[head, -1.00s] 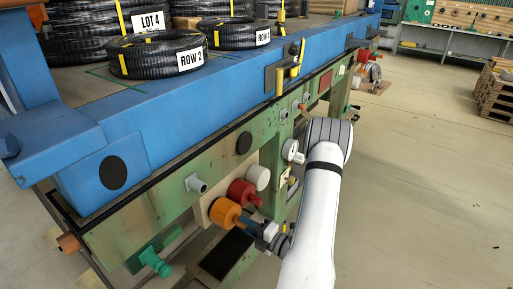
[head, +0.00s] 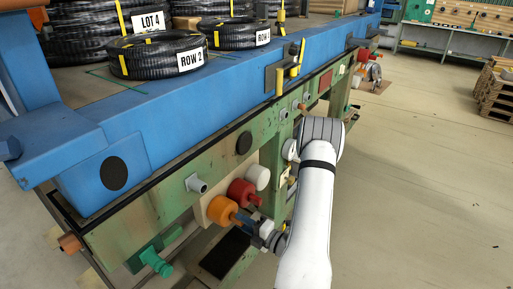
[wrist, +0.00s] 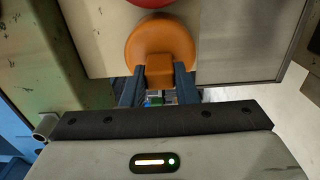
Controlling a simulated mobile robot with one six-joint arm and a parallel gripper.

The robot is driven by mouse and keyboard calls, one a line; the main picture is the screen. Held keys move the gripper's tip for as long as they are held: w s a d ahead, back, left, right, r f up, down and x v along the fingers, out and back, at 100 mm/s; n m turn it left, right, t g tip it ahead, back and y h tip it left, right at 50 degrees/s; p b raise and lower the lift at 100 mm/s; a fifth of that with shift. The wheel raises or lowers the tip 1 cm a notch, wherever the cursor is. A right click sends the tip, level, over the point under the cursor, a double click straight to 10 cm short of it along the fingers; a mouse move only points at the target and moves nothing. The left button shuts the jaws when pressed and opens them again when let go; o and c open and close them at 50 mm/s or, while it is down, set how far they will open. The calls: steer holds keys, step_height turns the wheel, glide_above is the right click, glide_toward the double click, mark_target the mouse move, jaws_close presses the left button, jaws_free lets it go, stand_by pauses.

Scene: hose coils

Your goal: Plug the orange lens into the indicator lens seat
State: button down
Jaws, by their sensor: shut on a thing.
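The orange lens (head: 222,210) is a round orange piece with a narrower square grip. My gripper (head: 252,222) is shut on that grip, and the lens also shows in the wrist view (wrist: 160,42) with a dark finger on each side of the grip. The lens's broad face is turned to the beige plate (head: 205,203) on the green frame. It is at or very near the plate; I cannot tell whether it touches or sits in. The indicator lens seat is not visible, perhaps hidden behind the lens.
A red knob-like piece (head: 243,193) and a white one (head: 258,177) are close beside the lens. A grey stub (head: 196,183) and green valve (head: 155,263) project from the frame. The blue bench edge (head: 190,115) runs above.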

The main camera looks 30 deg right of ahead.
steer(key=c, duration=1.1)
jaws_free()
steer(key=shift+o, duration=0.5)
steer(key=shift+s, duration=0.1)
steer(key=shift+v, duration=2)
steer(key=shift+s, duration=0.15)
